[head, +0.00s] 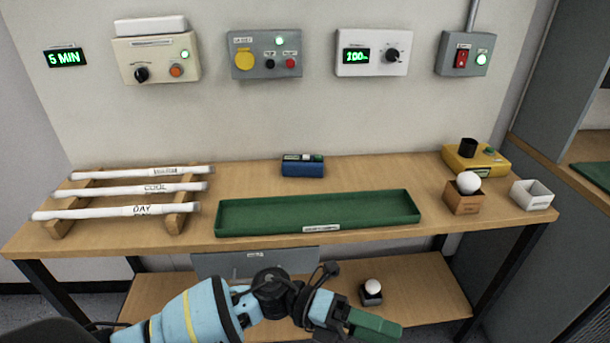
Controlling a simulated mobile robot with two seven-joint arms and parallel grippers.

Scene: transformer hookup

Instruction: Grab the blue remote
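The blue remote (303,170) is a small blue box with a dark top and a small green light. It stands near the back of the wooden table, close to the wall, behind the green tray. My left arm comes in from the lower left, and its gripper (378,325) is low in front of the table, well apart from the remote. A dark green block-like shape shows at the gripper's end; I cannot tell whether it is the fingers or something held. My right gripper is not in view.
The long green tray (317,232) lies along the table's front. White tubes (140,189) rest on a wooden rack at left. A yellow box (475,158), a white ball in a brown holder (464,199) and a white box (532,195) stand at right. Table around the remote is clear.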

